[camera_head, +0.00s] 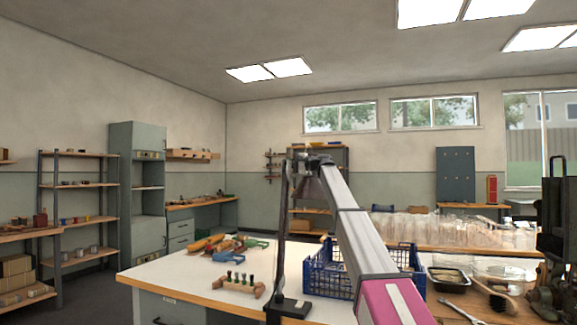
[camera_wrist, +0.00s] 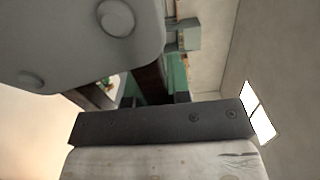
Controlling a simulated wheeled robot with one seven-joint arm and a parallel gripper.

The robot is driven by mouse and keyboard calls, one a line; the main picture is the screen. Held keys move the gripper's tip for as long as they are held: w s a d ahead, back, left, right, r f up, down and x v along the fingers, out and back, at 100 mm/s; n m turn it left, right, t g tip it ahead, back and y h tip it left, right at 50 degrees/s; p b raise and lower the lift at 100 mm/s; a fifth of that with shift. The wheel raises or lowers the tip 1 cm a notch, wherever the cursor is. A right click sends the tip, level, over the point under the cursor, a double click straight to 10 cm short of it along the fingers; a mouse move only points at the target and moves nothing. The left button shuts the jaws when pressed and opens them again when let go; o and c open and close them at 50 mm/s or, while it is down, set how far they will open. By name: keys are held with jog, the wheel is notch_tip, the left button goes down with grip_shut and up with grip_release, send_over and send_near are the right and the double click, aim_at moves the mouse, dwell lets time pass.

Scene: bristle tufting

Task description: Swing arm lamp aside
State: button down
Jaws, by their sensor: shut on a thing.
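The arm lamp (camera_head: 283,220) shows in the head view as a thin dark upright on a black base (camera_head: 288,308) at the front edge of the white-topped bench. Its upper end meets my gripper (camera_head: 308,162), which is shut on the lamp there. My grey arm rises from the lower right and covers part of the scene behind. The fingertips and the exact place of the grip are too small to tell. The wrist view is filled with close grey and pale parts, and I cannot tell which belong to the lamp.
The white bench (camera_head: 180,277) carries a wooden rack (camera_head: 238,287) and several coloured tools (camera_head: 212,244) left of the lamp. A blue crate (camera_head: 328,272) stands close to its right. A table behind holds clear glassware (camera_head: 460,230). A brush (camera_head: 497,297) lies at the right.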

jog(key=c, duration=1.1)
grip_release()
jog(key=shift+o, duration=0.2)
jog(key=v, duration=1)
jog(key=shift+d, duration=0.3)
jog(key=shift+s, duration=0.2)
